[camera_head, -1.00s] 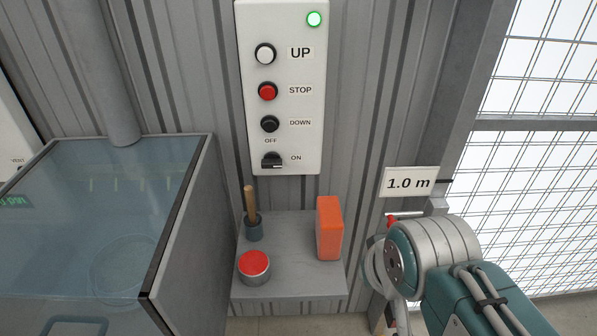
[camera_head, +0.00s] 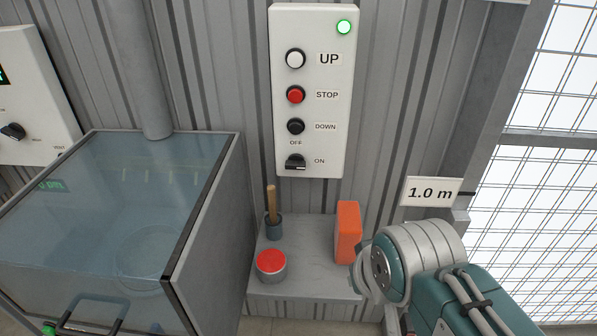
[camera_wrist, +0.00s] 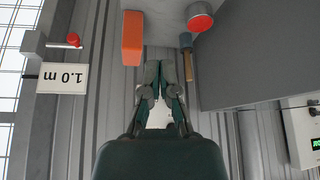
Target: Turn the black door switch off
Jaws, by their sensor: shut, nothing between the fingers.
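The black door switch (camera_head: 295,161) is a rotary knob at the bottom of a white control box (camera_head: 336,100) on the corrugated wall. OFF is printed above it and ON to its right. The knob's white mark points right, toward ON. In the head view only my arm shows at lower right; the gripper is not seen there. In the wrist view my gripper (camera_wrist: 163,75) is shut and empty, over the wall, with the shelf items near the top of that view. The switch is not visible in the wrist view.
A glass-topped bin (camera_head: 110,200) stands left. A 1.0 m sign (camera_head: 430,191) and mesh are right.

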